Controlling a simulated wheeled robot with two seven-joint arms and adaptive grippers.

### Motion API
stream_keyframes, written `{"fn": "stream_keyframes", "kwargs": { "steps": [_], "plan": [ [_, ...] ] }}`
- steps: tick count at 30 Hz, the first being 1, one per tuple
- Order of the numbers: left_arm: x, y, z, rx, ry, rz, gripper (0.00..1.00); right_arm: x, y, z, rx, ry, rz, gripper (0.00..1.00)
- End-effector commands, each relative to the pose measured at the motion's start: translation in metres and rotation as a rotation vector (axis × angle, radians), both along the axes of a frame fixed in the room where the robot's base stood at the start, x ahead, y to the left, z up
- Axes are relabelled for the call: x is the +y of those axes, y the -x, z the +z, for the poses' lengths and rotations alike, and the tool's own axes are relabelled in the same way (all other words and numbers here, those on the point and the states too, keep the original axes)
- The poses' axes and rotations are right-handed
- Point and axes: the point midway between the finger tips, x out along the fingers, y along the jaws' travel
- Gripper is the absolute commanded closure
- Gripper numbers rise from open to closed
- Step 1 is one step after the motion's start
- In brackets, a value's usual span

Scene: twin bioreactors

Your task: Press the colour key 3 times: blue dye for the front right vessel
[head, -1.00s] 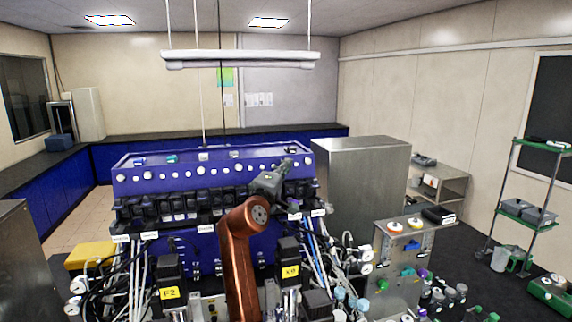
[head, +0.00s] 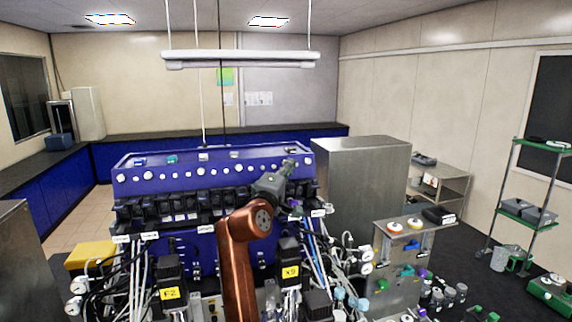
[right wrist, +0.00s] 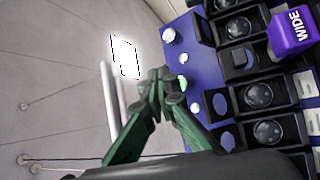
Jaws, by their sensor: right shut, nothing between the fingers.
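A blue console (head: 150,160) carries a row of white round buttons above a row of black dial units. My right gripper (head: 289,164) reaches the right end of this row, its fingers shut and empty. In the right wrist view the shut fingertips (right wrist: 160,74) are beside a small round button (right wrist: 183,82) on the blue panel; whether they touch it I cannot tell. Which button is the colour key I cannot read. Two black vessel heads with yellow labels, the left one (head: 170,268) and the right one (head: 290,250), stand in front. My left gripper is out of view.
A purple block marked WIDE (right wrist: 292,32) sticks out from the dial units in the right wrist view. Cables and tubes (head: 312,250) crowd the front. A steel cabinet (head: 360,185) stands behind on the right, and a lamp bar (head: 240,58) hangs above.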

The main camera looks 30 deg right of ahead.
Motion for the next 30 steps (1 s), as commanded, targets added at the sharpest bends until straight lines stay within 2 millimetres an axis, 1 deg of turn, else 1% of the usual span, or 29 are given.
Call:
{"fn": "stream_keyframes", "kwargs": {
  "steps": [9, 13, 23, 30],
  "plan": [
    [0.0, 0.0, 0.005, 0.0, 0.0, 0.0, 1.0, 0.007, 0.028, 0.009, -0.003, -0.001, 0.002, 1.0],
    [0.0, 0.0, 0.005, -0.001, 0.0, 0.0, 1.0, 0.008, 0.033, 0.009, -0.001, -0.001, 0.002, 1.0],
    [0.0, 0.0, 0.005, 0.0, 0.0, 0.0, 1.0, 0.008, 0.033, 0.009, -0.001, 0.0, 0.002, 1.0],
    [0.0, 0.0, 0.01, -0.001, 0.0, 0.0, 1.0, 0.006, 0.022, 0.007, 0.002, 0.001, 0.001, 1.0]
  ]
}}
